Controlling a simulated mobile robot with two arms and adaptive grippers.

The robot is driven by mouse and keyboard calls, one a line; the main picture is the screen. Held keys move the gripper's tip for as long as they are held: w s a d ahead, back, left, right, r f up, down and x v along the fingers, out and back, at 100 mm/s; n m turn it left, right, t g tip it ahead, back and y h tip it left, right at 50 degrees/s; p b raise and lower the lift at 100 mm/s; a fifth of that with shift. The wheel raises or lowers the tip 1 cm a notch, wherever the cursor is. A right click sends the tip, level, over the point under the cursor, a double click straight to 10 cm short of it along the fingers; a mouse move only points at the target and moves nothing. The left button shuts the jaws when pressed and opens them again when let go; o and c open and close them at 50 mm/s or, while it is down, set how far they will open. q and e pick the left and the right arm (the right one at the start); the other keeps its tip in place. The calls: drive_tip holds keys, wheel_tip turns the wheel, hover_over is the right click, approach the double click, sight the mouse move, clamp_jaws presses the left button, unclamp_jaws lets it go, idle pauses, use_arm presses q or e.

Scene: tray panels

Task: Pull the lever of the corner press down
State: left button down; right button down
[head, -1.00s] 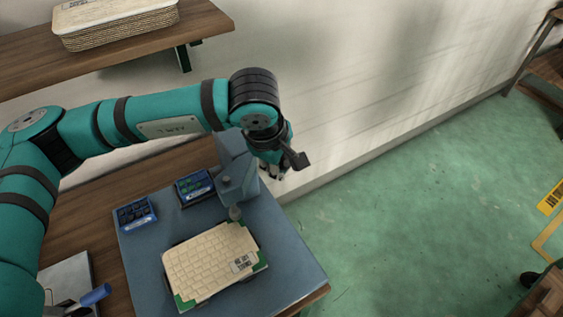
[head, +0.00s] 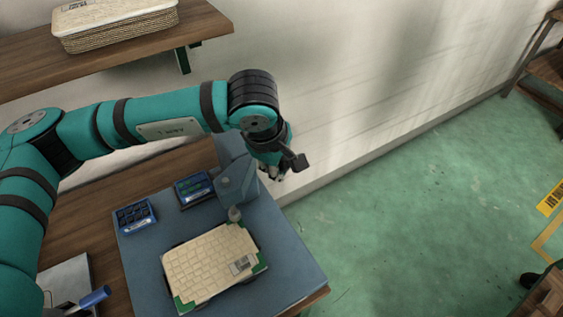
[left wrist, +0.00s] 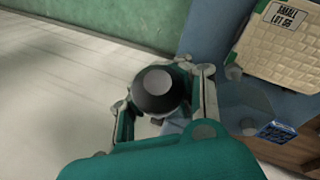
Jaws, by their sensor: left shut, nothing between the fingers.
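The corner press (head: 236,182) is a blue-grey body with a small round grey foot, standing at the back of a blue mat. My left gripper (head: 277,173) is just behind and to the right of the press, pointing down and shut. In the left wrist view, a dark ball-shaped knob (left wrist: 155,90), apparently the lever's end, sits in front of my left gripper's linkages and hides the fingertips. Whether the gripper touches it cannot be told. The lever's shaft is hidden. A cream woven panel (head: 208,263) with green corners lies in front of the press. My right gripper is out of view.
Two small blue boxes (head: 136,215) (head: 194,188) stand left of the press. A blue-handled tool (head: 94,297) lies near the front left. The wall (head: 350,90) rises behind, with a shelf (head: 120,50) at upper left.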

use_arm(q)
drive_tip(key=c, duration=1.3)
unclamp_jaws()
drive_tip(key=shift+s+a+r, duration=0.1)
drive_tip(key=shift+s+a, duration=0.15)
drive_tip(key=o, duration=0.3)
drive_tip(key=shift+d+r, duration=0.1)
drive_tip(key=shift+s+d+r+p, duration=0.15)
drive_tip(key=shift+r+p, duration=0.25)
drive_tip(key=shift+r, duration=0.45)
drive_tip(key=shift+s+r, duration=0.5)
drive_tip(key=shift+r, duration=0.1)
drive_tip(key=s+r+p, duration=0.5)
drive_tip(key=s+r, duration=0.3)
drive_tip(key=r, duration=0.6)
drive_tip(key=shift+s, duration=0.4)
